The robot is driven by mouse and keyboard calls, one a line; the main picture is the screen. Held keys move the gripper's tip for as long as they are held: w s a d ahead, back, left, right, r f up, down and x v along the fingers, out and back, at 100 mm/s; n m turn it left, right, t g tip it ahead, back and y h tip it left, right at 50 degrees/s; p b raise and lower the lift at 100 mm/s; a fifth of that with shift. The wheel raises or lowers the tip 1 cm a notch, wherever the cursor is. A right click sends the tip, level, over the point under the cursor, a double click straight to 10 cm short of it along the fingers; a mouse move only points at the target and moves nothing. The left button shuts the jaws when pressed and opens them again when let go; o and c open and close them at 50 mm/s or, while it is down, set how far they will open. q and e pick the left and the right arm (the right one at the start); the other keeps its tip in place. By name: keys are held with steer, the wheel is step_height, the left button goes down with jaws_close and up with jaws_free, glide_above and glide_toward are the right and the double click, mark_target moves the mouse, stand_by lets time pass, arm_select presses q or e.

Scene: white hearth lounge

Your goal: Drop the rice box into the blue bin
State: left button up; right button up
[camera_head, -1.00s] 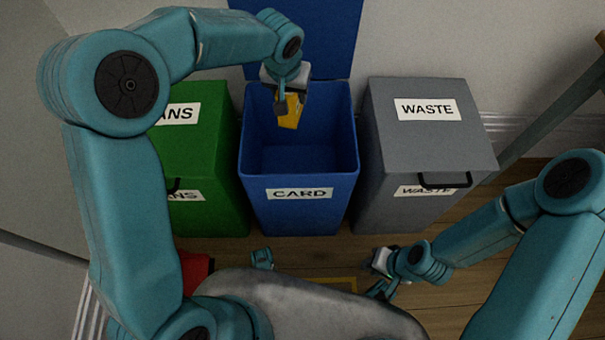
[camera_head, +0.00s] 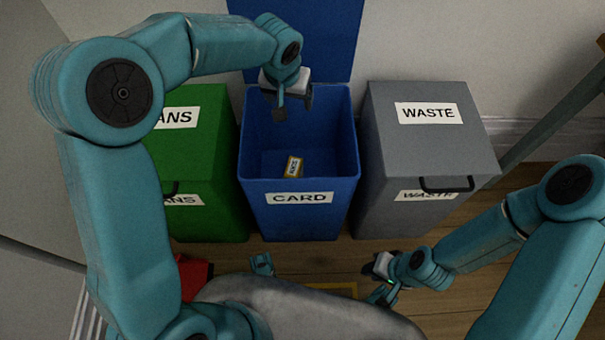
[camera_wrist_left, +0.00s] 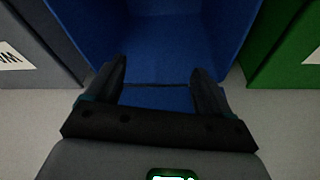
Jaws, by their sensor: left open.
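The rice box (camera_head: 293,167), small and yellow with a pale label, is inside the open blue bin (camera_head: 300,222) marked CARD, low in it and apart from any gripper. My left gripper (camera_head: 293,112) is open and empty above the bin's mouth. In the left wrist view its two fingers (camera_wrist_left: 158,85) stand apart with only the blue bin wall (camera_wrist_left: 165,45) beyond them; the box does not show there. My right gripper (camera_head: 376,286) is low at the right, away from the bin; its finger opening is too small to make out.
A closed green bin (camera_head: 205,135) marked ANS stands left of the blue bin. A closed grey WASTE bin (camera_head: 425,155) with a black handle stands right of it. The blue lid (camera_head: 310,40) is up against the wall. A red object (camera_head: 193,272) lies at lower left.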

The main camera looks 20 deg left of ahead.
arm_select(q)
steer(key=p+v, duration=0.4)
steer(key=v, duration=1)
steer(key=shift+s+r, duration=0.15)
steer(key=shift+r, duration=0.15)
